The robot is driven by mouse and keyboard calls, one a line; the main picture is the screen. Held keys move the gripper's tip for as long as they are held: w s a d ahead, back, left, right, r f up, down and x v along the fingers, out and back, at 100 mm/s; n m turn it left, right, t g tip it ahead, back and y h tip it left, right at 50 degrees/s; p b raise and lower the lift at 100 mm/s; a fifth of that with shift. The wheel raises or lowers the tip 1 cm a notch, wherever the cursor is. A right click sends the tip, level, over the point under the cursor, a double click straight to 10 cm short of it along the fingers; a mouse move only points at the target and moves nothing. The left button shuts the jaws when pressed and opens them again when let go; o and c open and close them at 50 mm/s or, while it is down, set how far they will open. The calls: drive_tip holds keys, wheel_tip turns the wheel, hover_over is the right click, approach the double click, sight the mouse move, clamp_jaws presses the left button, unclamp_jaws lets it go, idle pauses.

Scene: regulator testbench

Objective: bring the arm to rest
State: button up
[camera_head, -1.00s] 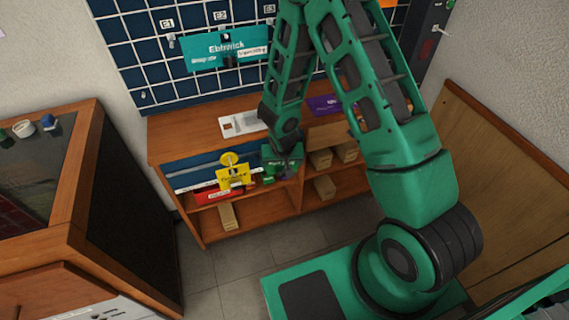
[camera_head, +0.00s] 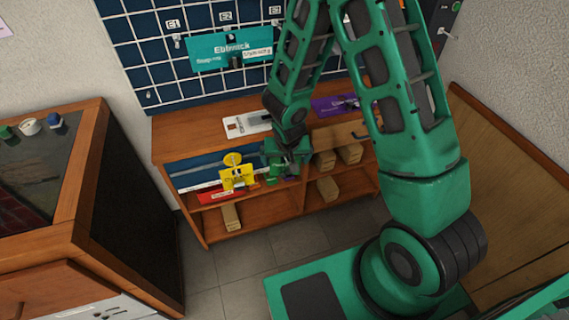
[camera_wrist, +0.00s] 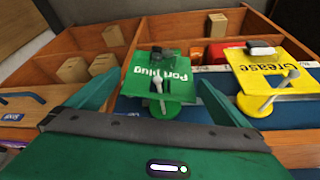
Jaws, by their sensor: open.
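My gripper (camera_head: 287,158) hangs at the front of the wooden shelf unit, below my bent green arm. In the wrist view its two fingers (camera_wrist: 158,92) are spread wide with nothing held between them. A green plate marked "Port plug" (camera_wrist: 177,75), with a pale-knobbed pin and a green disc, stands just beyond and between the fingers. I see no contact with it. In the head view the gripper largely hides that plate. The yellow "Grease" plate (camera_wrist: 280,70) stands to its right in the wrist view; in the head view it (camera_head: 237,178) is left of the gripper.
The shelf unit (camera_head: 205,140) holds several wooden blocks, a red plate (camera_head: 222,195) and, on top, a purple plate (camera_head: 335,104). A teal sign (camera_head: 235,52) hangs on the grid wall behind. A wooden cabinet (camera_head: 90,210) stands left. Grey floor (camera_head: 235,255) is open between.

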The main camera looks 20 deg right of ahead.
drive_tip(key=shift+v, duration=2.3)
drive_tip(key=shift+d, duration=0.1)
drive_tip(key=s+d+r+m+g+h, duration=0.1)
drive_tip(key=s+d+r, duration=0.4)
drive_tip(key=d+r, duration=0.3)
drive_tip(key=s+d+r+m+g, duration=0.1)
drive_tip(key=s+d+r, duration=0.4)
drive_tip(key=d+r, duration=0.25)
drive_tip(key=s+d+r, duration=0.1)
drive_tip(key=s+r, duration=0.2)
drive_tip(key=s, duration=0.3)
drive_tip(key=s+d+r+m+g+y, duration=0.1)
drive_tip(key=s+r, duration=0.2)
drive_tip(key=s, duration=0.4)
drive_tip(key=s+d+r+g+y, duration=0.1)
drive_tip(key=s+r, duration=0.2)
drive_tip(key=s, duration=0.3)
drive_tip(key=shift+s+d, duration=0.35)
